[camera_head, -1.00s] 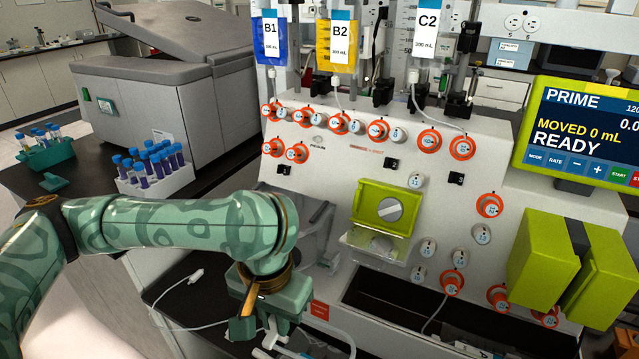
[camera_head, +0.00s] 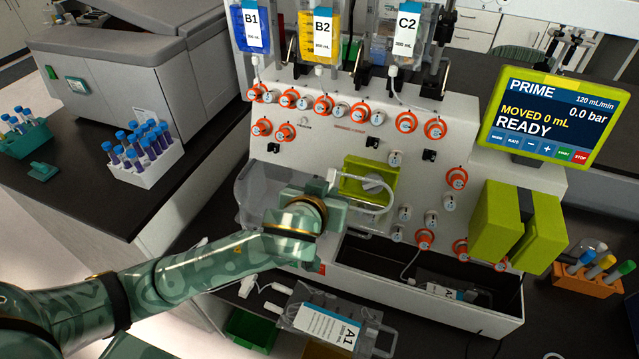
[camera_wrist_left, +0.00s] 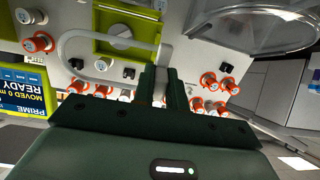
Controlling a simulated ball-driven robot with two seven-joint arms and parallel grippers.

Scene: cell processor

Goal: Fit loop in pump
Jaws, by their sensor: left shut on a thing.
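My left gripper (camera_head: 328,190) is shut on the loop (camera_head: 388,192), a pale translucent bent tube, at the front of the machine. The loop sticks out to the right of the fingers and passes in front of the green pump (camera_head: 352,166) with its round grey knob. In the left wrist view the fingers (camera_wrist_left: 163,78) grip one end of the loop (camera_wrist_left: 85,34), and its curve crosses in front of the pump (camera_wrist_left: 103,46). The loop looks to be in front of the pump, but I cannot tell whether they touch. My right gripper is not in view.
Orange-ringed valves (camera_head: 407,122) surround the pump on the white panel (camera_head: 340,140). A clear curved container (camera_head: 258,190) is just left of the gripper. Bag A1 (camera_head: 330,325) lies below. A dark trough (camera_head: 400,262) runs under the pump, with green blocks (camera_head: 500,225) to the right.

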